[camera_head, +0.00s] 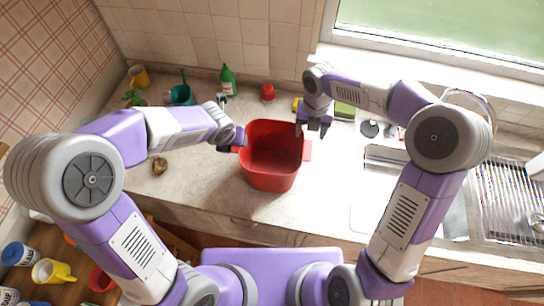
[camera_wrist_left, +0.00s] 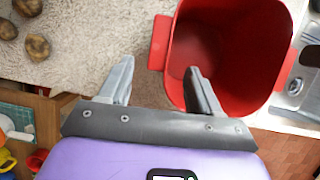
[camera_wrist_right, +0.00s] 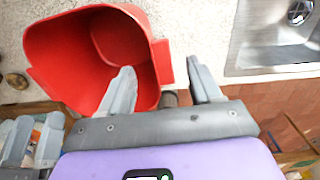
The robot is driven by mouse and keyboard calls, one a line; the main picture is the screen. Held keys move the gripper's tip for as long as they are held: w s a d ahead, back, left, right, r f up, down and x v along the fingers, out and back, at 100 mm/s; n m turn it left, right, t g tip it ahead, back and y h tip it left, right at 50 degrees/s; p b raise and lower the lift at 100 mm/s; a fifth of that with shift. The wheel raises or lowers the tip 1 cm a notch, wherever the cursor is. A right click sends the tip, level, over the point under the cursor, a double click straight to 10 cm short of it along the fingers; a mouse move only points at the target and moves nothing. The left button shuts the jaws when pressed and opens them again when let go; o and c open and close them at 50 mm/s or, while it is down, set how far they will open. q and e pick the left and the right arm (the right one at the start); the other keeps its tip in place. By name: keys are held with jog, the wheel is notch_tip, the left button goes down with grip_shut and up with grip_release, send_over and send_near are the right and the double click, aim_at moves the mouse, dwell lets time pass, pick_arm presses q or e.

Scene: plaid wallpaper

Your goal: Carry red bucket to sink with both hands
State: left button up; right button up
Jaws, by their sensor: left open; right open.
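The red bucket (camera_head: 272,178) stands upright on the counter, empty, with a tab handle on its left and right sides. My left gripper (camera_head: 228,146) is open at the bucket's left side. In the left wrist view (camera_wrist_left: 158,85) its fingers point toward the bucket (camera_wrist_left: 225,50), near the left handle (camera_wrist_left: 160,42). My right gripper (camera_head: 315,128) is open above and beside the bucket's right rim. In the right wrist view (camera_wrist_right: 160,82) its fingers straddle the right handle (camera_wrist_right: 161,61) from this angle; contact cannot be told. The sink (camera_head: 390,185) is to the right, partly hidden by my right arm.
A green bottle (camera_head: 228,80), a red object (camera_head: 268,93), a teal cup (camera_head: 181,95) and a yellow mug (camera_head: 139,76) stand at the back of the counter. A brown potato-like item (camera_head: 160,166) lies left of the bucket. Counter between bucket and sink is clear.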

aim_at(307, 144)
jog(key=shift+s, duration=0.1)
jog(key=shift+f, duration=0.3)
pick_arm(q)
jog(key=shift+x, duration=3.85)
pick_arm(e)
jog(key=shift+f, duration=3.55)
pick_arm(q)
grip_shut()
pick_arm(e)
grip_shut()
pick_arm(q)
jog(key=shift+d, duration=0.1)
